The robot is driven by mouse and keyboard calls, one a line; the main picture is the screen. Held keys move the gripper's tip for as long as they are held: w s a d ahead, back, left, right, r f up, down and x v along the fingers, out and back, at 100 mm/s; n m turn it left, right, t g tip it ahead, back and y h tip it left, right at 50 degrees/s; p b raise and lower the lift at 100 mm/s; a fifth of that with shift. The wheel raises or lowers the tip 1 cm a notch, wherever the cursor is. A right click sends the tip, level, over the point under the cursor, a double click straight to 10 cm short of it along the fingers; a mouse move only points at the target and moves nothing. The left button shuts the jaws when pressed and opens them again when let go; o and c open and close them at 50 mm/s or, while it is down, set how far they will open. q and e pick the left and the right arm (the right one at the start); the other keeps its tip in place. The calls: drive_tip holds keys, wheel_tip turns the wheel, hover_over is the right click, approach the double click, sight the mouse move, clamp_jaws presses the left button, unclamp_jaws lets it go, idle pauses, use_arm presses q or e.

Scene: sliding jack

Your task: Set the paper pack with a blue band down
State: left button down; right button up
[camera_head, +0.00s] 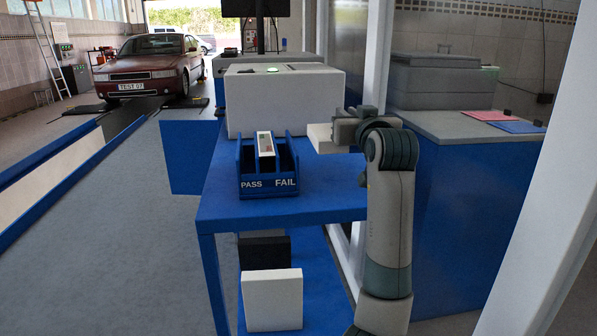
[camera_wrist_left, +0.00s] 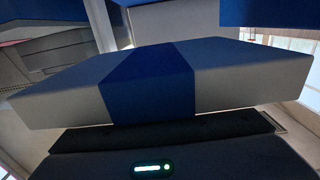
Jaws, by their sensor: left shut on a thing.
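The paper pack with a blue band (camera_wrist_left: 150,80) shows in the left wrist view as a pale, flat block with a wide blue band round its middle. My left gripper (camera_head: 343,133) is shut on it; the dark gripper edge lies along the pack's near side in the wrist view. In the head view a pale end of the pack (camera_head: 319,138) sticks out to the left of the gripper, above the right part of the blue table (camera_head: 290,207). The band does not show there. My right gripper is not in view.
A blue holder marked PASS and FAIL (camera_head: 268,188) stands on the table, with a pale upright piece (camera_head: 265,143) in it. A large white box (camera_head: 285,100) stands behind. A white block (camera_head: 272,300) and a dark block (camera_head: 264,252) are below. The table's front right is bare.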

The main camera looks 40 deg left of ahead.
use_arm(q)
wheel_tip(320, 180, down, 5)
drive_tip(key=shift+f, duration=0.1)
drive_tip(key=shift+f+b, duration=0.3)
drive_tip(key=shift+f, duration=0.2)
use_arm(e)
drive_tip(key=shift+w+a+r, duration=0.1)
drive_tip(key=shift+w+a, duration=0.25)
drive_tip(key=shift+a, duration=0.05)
use_arm(q)
wheel_tip(320, 180, down, 3)
drive_tip(key=shift+r, duration=0.1)
drive_tip(key=shift+f, duration=0.45)
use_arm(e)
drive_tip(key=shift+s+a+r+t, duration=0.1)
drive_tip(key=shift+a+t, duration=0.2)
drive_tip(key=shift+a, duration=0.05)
use_arm(q)
drive_tip(key=shift+f, duration=0.1)
drive_tip(key=c, duration=1.7)
unclamp_jaws()
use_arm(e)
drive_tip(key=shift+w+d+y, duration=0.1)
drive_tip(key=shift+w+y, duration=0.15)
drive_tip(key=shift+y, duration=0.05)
